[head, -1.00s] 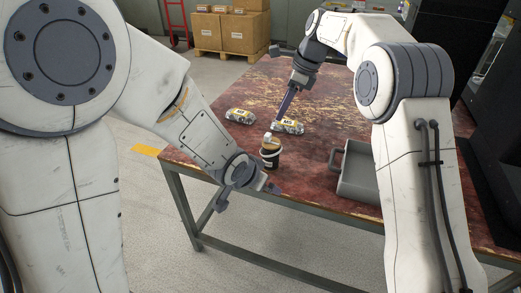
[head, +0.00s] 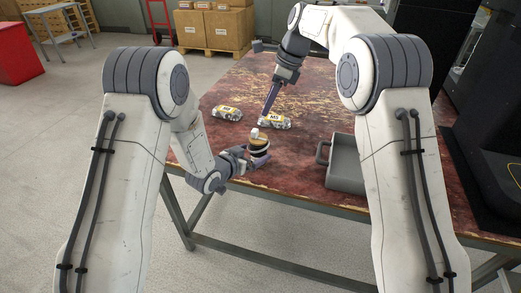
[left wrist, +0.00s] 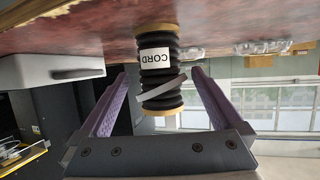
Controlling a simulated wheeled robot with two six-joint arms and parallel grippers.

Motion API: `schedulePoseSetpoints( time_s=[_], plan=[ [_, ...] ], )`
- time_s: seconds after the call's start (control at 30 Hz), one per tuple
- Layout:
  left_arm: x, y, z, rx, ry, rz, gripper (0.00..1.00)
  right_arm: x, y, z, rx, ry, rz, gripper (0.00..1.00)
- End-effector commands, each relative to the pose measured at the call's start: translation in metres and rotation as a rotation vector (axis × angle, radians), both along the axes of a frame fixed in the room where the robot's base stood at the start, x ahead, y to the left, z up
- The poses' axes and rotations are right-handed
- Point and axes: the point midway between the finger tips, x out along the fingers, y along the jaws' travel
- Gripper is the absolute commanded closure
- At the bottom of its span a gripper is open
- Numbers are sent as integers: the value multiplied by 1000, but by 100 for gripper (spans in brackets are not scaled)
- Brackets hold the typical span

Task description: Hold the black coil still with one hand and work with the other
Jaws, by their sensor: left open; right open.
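The black coil (head: 259,149), a spool of black cord with tan end discs, stands on the worn red table near its front edge. In the left wrist view the coil (left wrist: 158,68) carries a white CORD label and a pale loose strip. My left gripper (head: 256,160) is open, with its purple fingers on either side of the coil; gaps show between the fingers and the coil. My right gripper (head: 268,108) points down behind the coil, its fingers close to a clear bag with a yellow M5 label (head: 275,122). Whether it touches the bag is unclear.
A second clear bag (head: 227,113) lies left of the M5 one. A grey tray (head: 347,180) with a handle stands right of the coil at the table's front. Cardboard boxes (head: 213,30) sit on a pallet behind. A dark machine stands at right.

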Motion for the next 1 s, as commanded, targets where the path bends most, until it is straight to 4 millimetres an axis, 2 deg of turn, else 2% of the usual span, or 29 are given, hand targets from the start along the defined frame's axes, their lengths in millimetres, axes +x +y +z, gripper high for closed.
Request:
schedulePoseSetpoints(
  time_s=[0.1,0.3,0.5,0.77,0.87,1.0],
  plan=[
    [17,-12,-9,0,0,-1,0,0,0,0,0,0,0,50],
    [40,-26,-20,0,-1,-1,0,0,0,0,0,0,0,50],
    [49,-32,-24,0,0,0,0,0,0,0,0,0,0,50],
    [50,-32,-24,1,1,0,0,0,0,0,0,0,0,50],
    [50,-32,-24,1,1,0,34,0,0,0,0,0,0,50],
    [50,-32,-24,1,1,0,88,0,0,0,0,0,0,50]
  ],
)
